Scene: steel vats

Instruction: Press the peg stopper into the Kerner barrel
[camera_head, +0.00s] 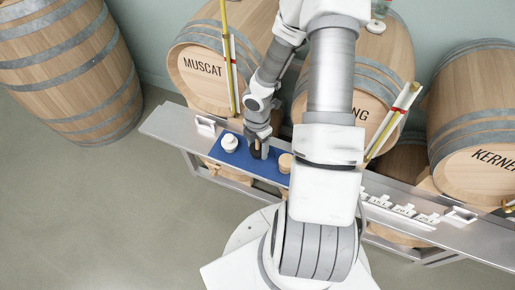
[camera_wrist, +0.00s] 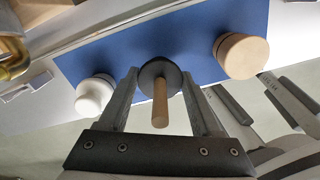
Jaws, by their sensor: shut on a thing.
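My gripper (camera_head: 257,146) is over the blue mat (camera_head: 268,172) on the steel shelf. In the wrist view its fingers (camera_wrist: 159,78) are shut on a dark round stopper (camera_wrist: 150,72) with a pale wooden peg (camera_wrist: 160,104), between a white stopper and a wooden one. The stopper appears to be at the mat; whether it touches it is unclear. The Kerner barrel (camera_head: 470,130) lies on its side at the far right, its name on the front end, partly cut off by the picture edge. Its bung hole is not visible.
A white stopper (camera_head: 229,142) and a wooden stopper (camera_head: 285,162) stand on the mat. The Muscat barrel (camera_head: 207,85) and a middle barrel (camera_head: 385,60), partly behind my arm, lie behind the steel shelf (camera_head: 170,127). White labels (camera_head: 404,211) stand on the shelf. An upright barrel (camera_head: 70,75) stands left.

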